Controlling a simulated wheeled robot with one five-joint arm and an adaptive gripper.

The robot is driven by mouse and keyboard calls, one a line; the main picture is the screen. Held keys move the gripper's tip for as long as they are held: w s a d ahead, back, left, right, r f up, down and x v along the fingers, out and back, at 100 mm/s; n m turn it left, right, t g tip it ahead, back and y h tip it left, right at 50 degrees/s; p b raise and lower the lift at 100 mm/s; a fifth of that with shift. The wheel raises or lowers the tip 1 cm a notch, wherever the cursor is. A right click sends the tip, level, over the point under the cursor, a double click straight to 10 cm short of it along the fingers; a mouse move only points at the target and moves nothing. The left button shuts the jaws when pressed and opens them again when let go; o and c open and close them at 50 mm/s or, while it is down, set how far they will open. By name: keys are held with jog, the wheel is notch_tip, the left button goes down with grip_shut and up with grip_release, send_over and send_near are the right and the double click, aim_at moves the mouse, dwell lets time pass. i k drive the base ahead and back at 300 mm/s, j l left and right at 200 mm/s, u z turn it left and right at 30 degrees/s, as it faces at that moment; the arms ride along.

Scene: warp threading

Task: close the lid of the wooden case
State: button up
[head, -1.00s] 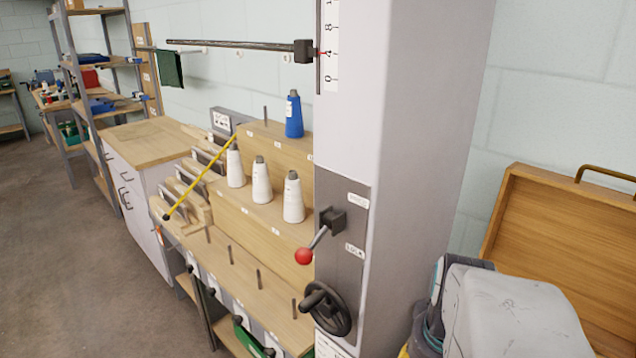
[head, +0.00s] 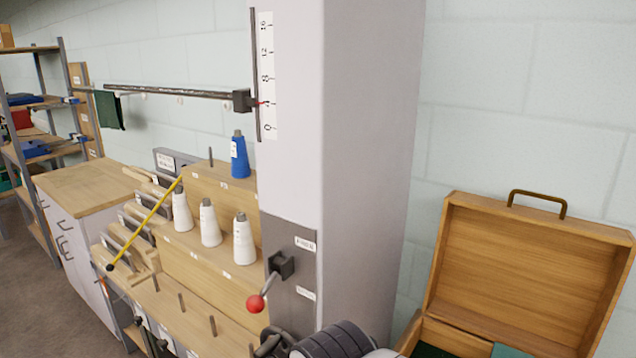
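The wooden case stands open at the lower right. Its lid (head: 525,265) is raised and leans back near the wall, with its plain wooden inside facing me. A brass-coloured handle (head: 537,198) sits on the lid's top edge. Only part of the case's lower box (head: 455,336) shows, with dark green material inside; the picture's bottom edge cuts off the rest. My gripper is not in view; only a dark ribbed part with a pale edge, probably of my arm, shows at the bottom centre.
A tall grey column (head: 350,150) with a scale stands left of the case. A red-knobbed lever (head: 257,302) sticks out from its lower front. Further left are a stepped wooden rack (head: 200,255) with white cones and a blue cone (head: 239,158), a cabinet (head: 85,190) and shelves.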

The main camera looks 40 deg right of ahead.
aim_at(538, 284)
jog(key=z, duration=2.25)
